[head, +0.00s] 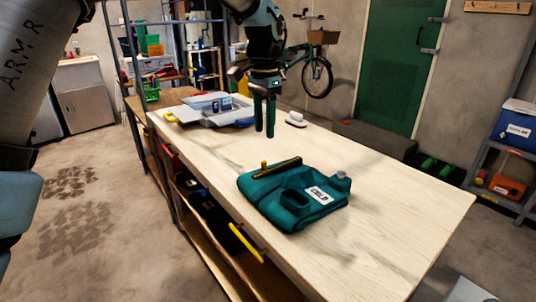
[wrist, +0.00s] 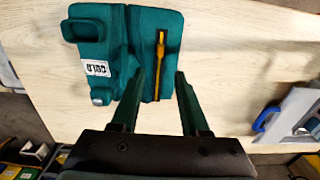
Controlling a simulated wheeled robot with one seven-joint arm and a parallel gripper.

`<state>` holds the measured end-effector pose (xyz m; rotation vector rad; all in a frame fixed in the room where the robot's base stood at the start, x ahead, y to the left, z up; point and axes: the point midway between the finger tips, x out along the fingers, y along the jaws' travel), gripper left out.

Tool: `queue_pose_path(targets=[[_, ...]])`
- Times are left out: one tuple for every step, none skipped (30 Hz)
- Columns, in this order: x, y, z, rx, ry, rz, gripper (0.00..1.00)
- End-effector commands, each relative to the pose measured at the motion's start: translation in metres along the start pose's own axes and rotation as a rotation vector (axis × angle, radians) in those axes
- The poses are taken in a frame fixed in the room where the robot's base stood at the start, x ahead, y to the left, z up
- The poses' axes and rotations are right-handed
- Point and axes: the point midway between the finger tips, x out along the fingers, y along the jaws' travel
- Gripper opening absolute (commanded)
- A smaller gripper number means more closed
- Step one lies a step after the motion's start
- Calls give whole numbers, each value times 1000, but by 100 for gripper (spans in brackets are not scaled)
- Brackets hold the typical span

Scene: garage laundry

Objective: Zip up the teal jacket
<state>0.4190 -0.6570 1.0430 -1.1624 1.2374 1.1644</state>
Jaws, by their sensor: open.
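The teal jacket (head: 290,205) lies folded on the wooden workbench, with a white label (head: 318,195) on it. A yellow-brown zip strip (head: 278,168) runs along its far left edge in the head view. In the wrist view the jacket (wrist: 130,30) is at the top, and the zip (wrist: 160,60) runs down it with a yellow pull (wrist: 161,39) near its upper part. My gripper (head: 264,134) points down above the bench, behind the jacket and apart from it. Its two fingers (wrist: 163,78) are spread with nothing between them in the wrist view.
The workbench top (head: 400,220) is clear to the right of the jacket. A grey tray-like item (head: 215,107) and a white object (head: 296,119) sit farther back. A yellow handle (head: 245,243) is at the bench's front edge. Shelves below hold items.

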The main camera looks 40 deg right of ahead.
Motion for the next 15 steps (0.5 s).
queue_pose_path(targets=[[6, 0, 1, -1, -4, 2, 45], [10, 0, 1, -2, -3, 1, 45], [17, 0, 2, -2, -4, 2, 45], [23, 0, 2, -2, -4, 2, 45], [29, 0, 2, -3, -5, 2, 45], [36, 0, 2, -3, -4, 1, 45], [42, 0, 2, -3, -4, 1, 45], [48, 0, 2, -3, -5, 1, 45], [55, 0, 2, -3, -4, 1, 45], [60, 0, 2, -3, -4, 1, 45], [65, 0, 2, -3, -3, 1, 45], [72, 0, 2, -2, -4, 1, 45], [76, 0, 2, -2, -4, 1, 45], [80, 0, 2, -2, -2, 0, 45], [84, -1, 2, -3, -2, 0, 45]])
